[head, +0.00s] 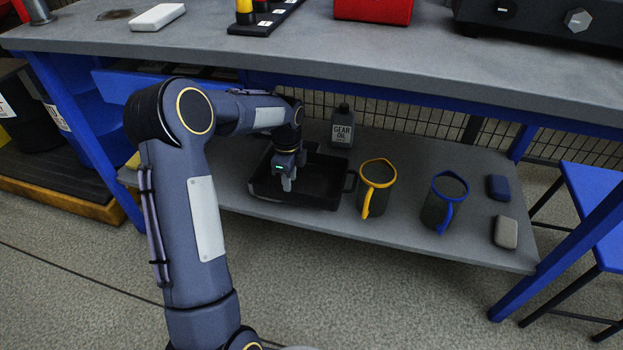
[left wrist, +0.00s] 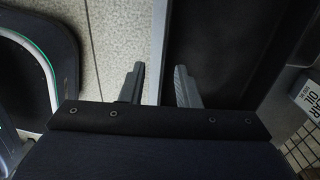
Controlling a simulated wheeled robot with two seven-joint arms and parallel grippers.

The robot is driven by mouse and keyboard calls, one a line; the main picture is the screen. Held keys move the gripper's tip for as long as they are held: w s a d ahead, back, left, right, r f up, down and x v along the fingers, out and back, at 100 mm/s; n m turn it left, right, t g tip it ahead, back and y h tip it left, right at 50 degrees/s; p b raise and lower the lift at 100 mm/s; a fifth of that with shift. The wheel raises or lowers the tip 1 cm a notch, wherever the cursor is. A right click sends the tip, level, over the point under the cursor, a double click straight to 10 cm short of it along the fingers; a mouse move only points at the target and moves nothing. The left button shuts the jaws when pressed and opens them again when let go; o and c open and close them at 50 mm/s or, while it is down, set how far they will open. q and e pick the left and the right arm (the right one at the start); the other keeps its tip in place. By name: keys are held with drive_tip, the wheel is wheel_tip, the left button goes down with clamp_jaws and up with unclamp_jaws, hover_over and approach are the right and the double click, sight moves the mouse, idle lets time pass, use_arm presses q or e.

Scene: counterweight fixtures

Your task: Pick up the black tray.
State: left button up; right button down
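The black tray (head: 318,199) rests on the grey lower shelf of the workbench, with a handle at its right end. My left gripper (head: 288,185) points down over the tray's near side and hides part of it. In the left wrist view my left gripper (left wrist: 160,88) is open, its two fingers apart with nothing held. The tray (left wrist: 215,45) fills the area on the right there, under the right finger. The left finger is over the floor. I cannot tell whether either finger touches the tray. My right gripper is not in view.
A gear oil bottle (head: 342,127) stands behind the tray. The bench top (head: 330,55) overhangs the shelf (head: 400,228). A blue stool (head: 595,205) stands at right.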

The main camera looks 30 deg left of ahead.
sight(292, 202)
use_arm(q)
drive_tip(key=shift+w+f, duration=0.25)
wheel_tip(292, 202, down, 2)
drive_tip(key=shift+f+b, duration=0.25)
drive_tip(key=shift+b, duration=0.6)
wheel_tip(292, 202, down, 5)
drive_tip(key=b, duration=0.3)
drive_tip(key=shift+w+r, duration=0.1)
drive_tip(key=shift+r, duration=0.1)
clamp_jaws()
